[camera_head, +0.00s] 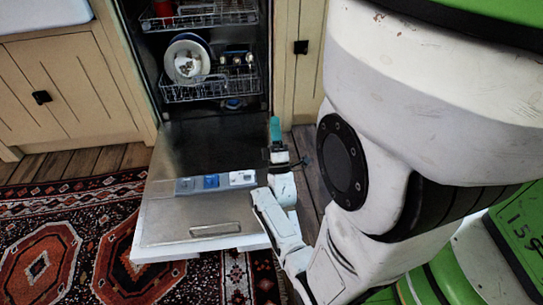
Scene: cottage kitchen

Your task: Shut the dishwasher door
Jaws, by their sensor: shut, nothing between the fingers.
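The dishwasher door (190,221) hangs wide open, tipped down and out from the dishwasher (236,118) over the floor. Its metal inner face is up, with a dispenser panel (211,182) across it and a handle-like outline near its front edge. My gripper (275,128) is at the right edge of the door, its teal fingertips pointing up toward the dishwasher opening. It is shut and holds nothing. I cannot tell whether it touches the door. My white arm reaches in from the right and hides part of the floor there.
The dishwasher's lower rack (212,88) holds plates and other dishes; an upper rack (209,16) is above. Cream cabinets (72,84) flank the opening. A patterned rug (60,240) lies on the wooden floor, partly under the door. Left of the door is free.

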